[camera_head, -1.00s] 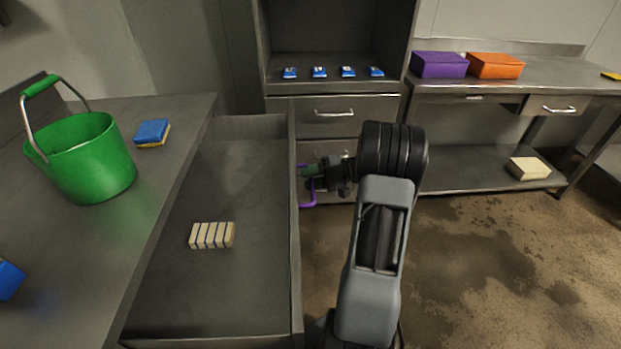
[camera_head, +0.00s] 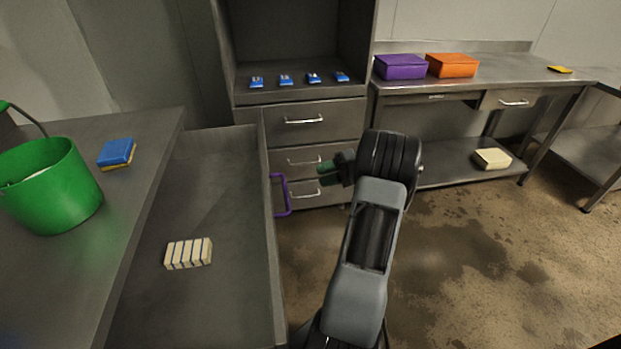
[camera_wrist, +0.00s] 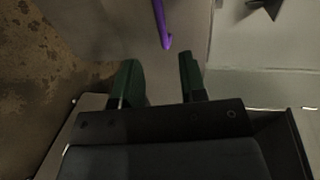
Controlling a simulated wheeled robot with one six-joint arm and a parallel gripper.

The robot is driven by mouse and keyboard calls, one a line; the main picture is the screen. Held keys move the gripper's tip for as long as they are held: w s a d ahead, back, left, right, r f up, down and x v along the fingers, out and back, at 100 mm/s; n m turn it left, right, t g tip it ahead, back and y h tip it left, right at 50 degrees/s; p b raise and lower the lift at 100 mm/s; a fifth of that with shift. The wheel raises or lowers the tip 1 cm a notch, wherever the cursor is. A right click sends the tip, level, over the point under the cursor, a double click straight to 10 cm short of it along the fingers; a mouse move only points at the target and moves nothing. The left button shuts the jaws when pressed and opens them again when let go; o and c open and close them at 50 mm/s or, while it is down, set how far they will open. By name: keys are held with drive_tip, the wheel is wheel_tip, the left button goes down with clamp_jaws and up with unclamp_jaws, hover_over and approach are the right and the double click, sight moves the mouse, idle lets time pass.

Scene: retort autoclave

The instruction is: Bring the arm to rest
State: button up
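My gripper (camera_head: 325,172) is to the right of the open drawer and its purple handle (camera_head: 281,195), apart from the handle. In the wrist view my gripper (camera_wrist: 160,82) has its two green fingers spread with nothing between them. The purple handle (camera_wrist: 161,22) shows there ahead of the fingers. My arm is bent, its forearm rising from the bottom of the head view.
The open drawer (camera_head: 215,190) holds several pale blocks (camera_head: 188,253). A counter (camera_head: 75,290) at left bears a green bucket (camera_head: 50,190) and blue sponge (camera_head: 117,153). A drawer cabinet (camera_head: 305,135) stands behind. Floor (camera_head: 450,270) at right is clear.

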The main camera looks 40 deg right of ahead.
drive_tip(key=shift+s+d+r, duration=0.1)
drive_tip(key=shift+s+d, duration=0.25)
drive_tip(key=shift+d, duration=0.25)
drive_tip(key=shift+s, duration=0.1)
